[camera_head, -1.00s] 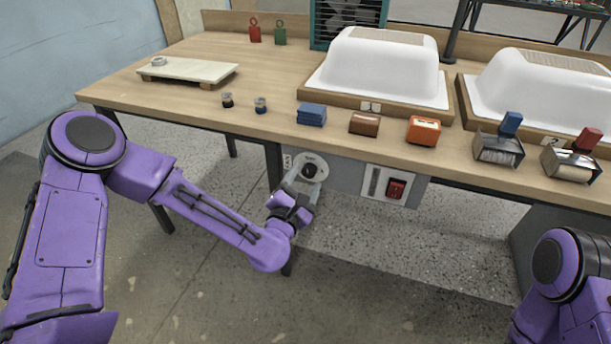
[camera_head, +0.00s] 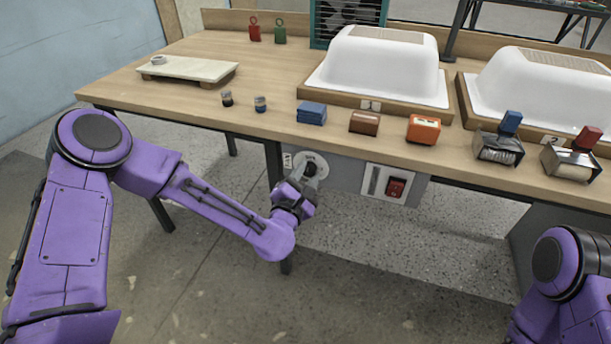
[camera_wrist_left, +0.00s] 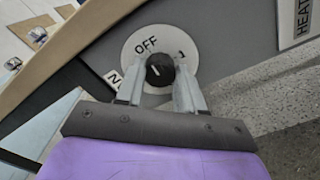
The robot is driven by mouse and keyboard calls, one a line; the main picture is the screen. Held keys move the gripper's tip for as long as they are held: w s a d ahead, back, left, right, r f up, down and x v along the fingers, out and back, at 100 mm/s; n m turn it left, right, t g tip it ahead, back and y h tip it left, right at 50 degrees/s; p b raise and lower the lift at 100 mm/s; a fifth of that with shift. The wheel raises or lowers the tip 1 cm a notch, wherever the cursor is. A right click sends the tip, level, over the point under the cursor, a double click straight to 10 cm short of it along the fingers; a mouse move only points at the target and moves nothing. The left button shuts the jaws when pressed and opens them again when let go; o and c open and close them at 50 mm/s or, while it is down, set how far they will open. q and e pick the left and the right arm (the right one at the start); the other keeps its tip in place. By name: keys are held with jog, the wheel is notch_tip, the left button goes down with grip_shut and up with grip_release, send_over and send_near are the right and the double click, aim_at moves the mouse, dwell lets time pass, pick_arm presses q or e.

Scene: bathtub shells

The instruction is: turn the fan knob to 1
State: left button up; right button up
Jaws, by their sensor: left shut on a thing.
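The fan knob (camera_wrist_left: 160,70) is a small black round knob with a white mark, on a white dial plate (camera_wrist_left: 131,52) with OFF at its top and a 1 toward the right. In the head view the dial plate (camera_head: 322,160) is on the grey panel under the table edge, and my gripper partly hides the knob. My left gripper (camera_wrist_left: 160,77) is shut on the knob, one finger on each side. In the head view the left gripper (camera_head: 308,176) reaches the dial from below left. My right gripper is out of view.
A red rocker switch (camera_head: 396,187) is right of the dial on the same panel. A fan (camera_head: 347,22) stands behind.

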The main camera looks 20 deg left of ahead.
pick_arm(q)
jog(key=m, duration=0.4)
jog(key=shift+m, duration=0.4)
jog(key=m, duration=0.8)
jog(key=shift+f+m+p, duration=0.1)
jog(key=shift+m+p, duration=0.3)
jog(key=shift+m, duration=1.8)
jog(key=o, duration=1)
jog(key=shift+o, duration=0.2)
